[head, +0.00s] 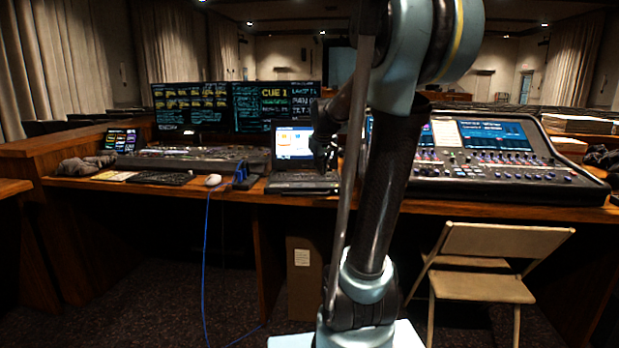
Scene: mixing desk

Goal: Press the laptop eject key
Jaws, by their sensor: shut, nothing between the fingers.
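A dark laptop (296,187) stands open on the wooden desk, left of my arm. Its screen (293,143) is lit with a light-coloured window. My gripper (322,167) is dark and shut, with nothing held. It points down in front of the right side of the laptop screen, above the keyboard's right side. I cannot tell whether it touches the keys. The eject key is too small to make out, and the gripper and my arm hide part of the laptop's right side.
A mixing console (490,165) stands to the right, behind a folding chair (485,262). A smaller console (190,158), a keyboard (161,178) and a white mouse (213,180) lie left. A blue cable (206,240) hangs to the floor. Two monitors (190,107) stand behind.

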